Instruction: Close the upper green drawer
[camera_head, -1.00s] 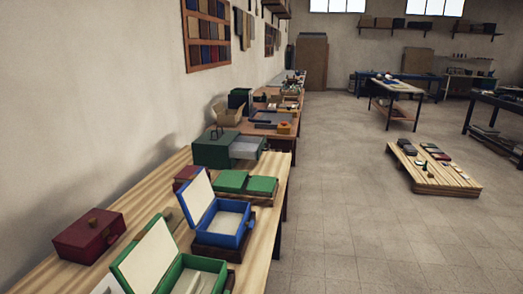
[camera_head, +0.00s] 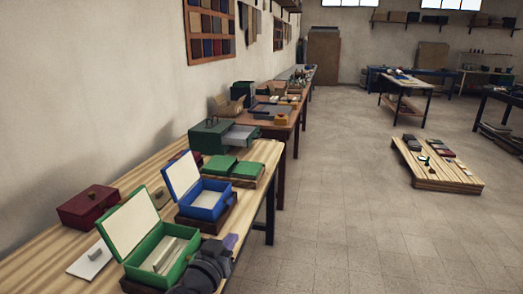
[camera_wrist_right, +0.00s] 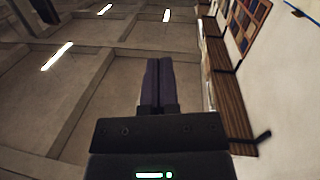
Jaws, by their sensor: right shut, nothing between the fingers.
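The green drawer cabinet (camera_head: 204,137) stands on the wooden bench at its far end, against the left wall. Its drawer (camera_head: 240,136) is pulled out to the right, with a pale grey inside showing. I cannot make out a second drawer. My right gripper (camera_head: 230,242) shows at the bottom middle of the head view, beside the open green box and well short of the cabinet. In the right wrist view its purple fingers (camera_wrist_right: 158,85) are together with nothing between them. My left gripper is not in view.
On the bench stand an open green box (camera_head: 160,250), an open blue box (camera_head: 205,200), two green-lidded boxes (camera_head: 220,166) and a red box (camera_head: 90,207).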

